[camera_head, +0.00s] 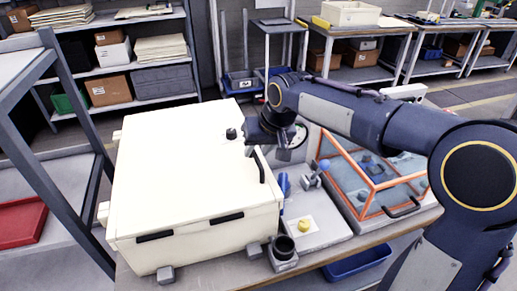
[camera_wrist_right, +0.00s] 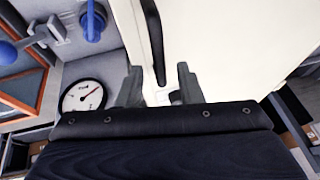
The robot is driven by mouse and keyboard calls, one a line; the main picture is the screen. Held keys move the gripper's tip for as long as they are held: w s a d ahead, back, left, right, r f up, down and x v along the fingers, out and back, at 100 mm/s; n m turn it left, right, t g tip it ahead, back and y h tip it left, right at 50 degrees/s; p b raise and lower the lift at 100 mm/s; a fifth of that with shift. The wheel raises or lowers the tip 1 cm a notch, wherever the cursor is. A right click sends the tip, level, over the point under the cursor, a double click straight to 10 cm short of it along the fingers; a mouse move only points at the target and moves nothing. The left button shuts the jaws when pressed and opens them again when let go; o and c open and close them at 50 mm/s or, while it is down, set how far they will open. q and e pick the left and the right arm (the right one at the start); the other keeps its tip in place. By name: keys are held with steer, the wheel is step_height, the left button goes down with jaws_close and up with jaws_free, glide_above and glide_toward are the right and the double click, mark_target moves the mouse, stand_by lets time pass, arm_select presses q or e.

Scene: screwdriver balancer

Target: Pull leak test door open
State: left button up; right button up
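A large cream box (camera_head: 190,170) stands on the workbench, its panels closed as far as I can see. A black bar handle (camera_head: 258,165) is on its right side; it also shows in the right wrist view (camera_wrist_right: 154,40). No label shows which panel is the leak test door. My right gripper (camera_head: 268,135) is at the box's right side, by the far end of this handle. In the wrist view its fingers (camera_wrist_right: 159,82) are apart, with the handle's near end appearing between them; contact cannot be told. My left gripper is not in view.
An orange-framed clear case (camera_head: 368,175) with a black handle stands right of the box. A round gauge (camera_wrist_right: 83,97), a blue-knobbed fixture (camera_head: 311,178) and a yellow button (camera_head: 304,226) are between them. A grey rack (camera_head: 65,85) stands at left.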

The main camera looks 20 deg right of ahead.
steer(key=shift+w+f, duration=0.1)
steer(key=shift+f, duration=0.1)
steer(key=shift+c, duration=0.4)
jaws_close()
